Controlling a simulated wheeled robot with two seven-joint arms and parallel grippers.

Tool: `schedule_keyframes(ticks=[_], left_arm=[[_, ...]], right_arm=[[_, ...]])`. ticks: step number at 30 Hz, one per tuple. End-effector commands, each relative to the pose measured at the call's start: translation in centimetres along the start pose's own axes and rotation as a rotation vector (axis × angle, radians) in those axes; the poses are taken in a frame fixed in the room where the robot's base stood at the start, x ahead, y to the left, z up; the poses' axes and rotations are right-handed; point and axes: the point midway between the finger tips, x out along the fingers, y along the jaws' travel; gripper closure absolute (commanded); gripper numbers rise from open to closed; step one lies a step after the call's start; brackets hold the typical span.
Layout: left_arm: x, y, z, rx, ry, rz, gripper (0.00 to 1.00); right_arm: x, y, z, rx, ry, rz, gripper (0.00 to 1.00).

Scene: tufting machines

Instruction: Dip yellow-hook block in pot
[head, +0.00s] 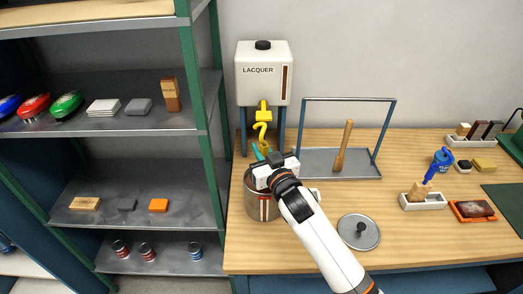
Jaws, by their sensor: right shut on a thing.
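The yellow hook (262,131) stands up just behind my right gripper, below the lacquer tank's yellow tap. Its block is hidden by the gripper and the pot's rim. My right gripper (264,163) is over the mouth of the metal pot (262,207) and is shut on the yellow-hook block. The gripper covers most of the pot's opening, so I cannot tell how deep the block sits. A small teal piece (257,152) shows beside the hook. My left gripper is not in view.
The lacquer tank (263,78) stands behind the pot. A rack with a grey tray (315,161) and a wooden-handled tool (343,148) is to the right. A round lid (358,233) lies front right. White trays (436,203) with blocks are farther right. Shelves (140,184) stand left.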

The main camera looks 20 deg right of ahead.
Motion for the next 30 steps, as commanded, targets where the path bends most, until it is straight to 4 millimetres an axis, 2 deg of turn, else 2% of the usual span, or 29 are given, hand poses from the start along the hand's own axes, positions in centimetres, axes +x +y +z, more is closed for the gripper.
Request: schedule_keyframes(ticks=[30], left_arm=[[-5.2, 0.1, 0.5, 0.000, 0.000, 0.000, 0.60]], right_arm=[[0.0, 0.0, 5.4, 0.001, -0.001, 0.000, 1.00]])
